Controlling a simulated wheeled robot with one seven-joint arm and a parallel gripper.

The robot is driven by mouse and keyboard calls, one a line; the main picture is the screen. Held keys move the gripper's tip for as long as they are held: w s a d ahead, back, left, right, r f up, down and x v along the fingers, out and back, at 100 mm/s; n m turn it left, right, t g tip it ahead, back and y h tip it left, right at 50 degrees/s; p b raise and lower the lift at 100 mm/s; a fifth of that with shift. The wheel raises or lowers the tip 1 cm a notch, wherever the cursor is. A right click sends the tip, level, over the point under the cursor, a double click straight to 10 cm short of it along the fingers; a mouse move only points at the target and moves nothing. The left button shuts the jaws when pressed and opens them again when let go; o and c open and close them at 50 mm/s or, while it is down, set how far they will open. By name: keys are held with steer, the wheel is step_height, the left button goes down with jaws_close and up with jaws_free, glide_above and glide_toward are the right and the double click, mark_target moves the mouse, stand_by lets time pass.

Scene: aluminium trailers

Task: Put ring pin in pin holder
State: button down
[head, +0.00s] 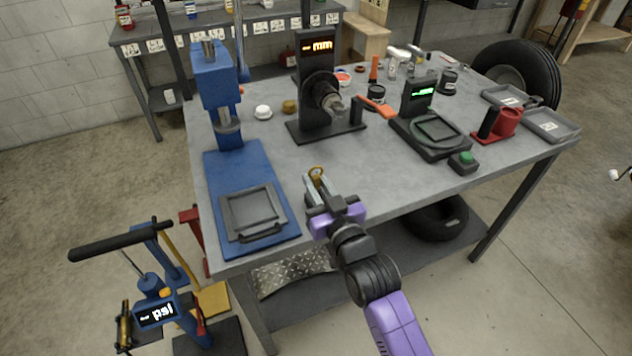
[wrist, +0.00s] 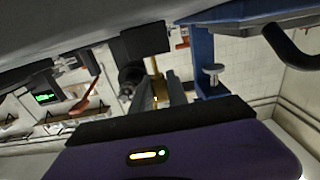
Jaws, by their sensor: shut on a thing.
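The ring pin (head: 316,172) is a small brass-coloured piece with a ring at its top. My gripper (head: 317,184) is shut on it, above the front part of the grey workbench (head: 380,185). In the wrist view the brass pin (wrist: 157,84) shows as a thin strip between the fingers of my gripper (wrist: 163,92), partly hidden. I cannot tell for sure which thing is the pin holder. A red stand with a black upright and a red cup (head: 507,122) is at the bench's right side.
A blue press (head: 217,85) with a grey tray stands left of my gripper. A black gauge stand (head: 317,85) is behind it, and a black scale (head: 432,136) with a green button box (head: 462,162) is to the right. Clear bench lies between them.

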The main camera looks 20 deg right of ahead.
steer(key=shift+f, duration=0.2)
steer(key=c, duration=1.3)
jaws_free()
steer(key=shift+r, duration=0.2)
steer(key=shift+s, duration=0.15)
steer(key=s, duration=1.1)
steer(key=shift+s+b, duration=0.35)
steer(key=shift+b, duration=0.05)
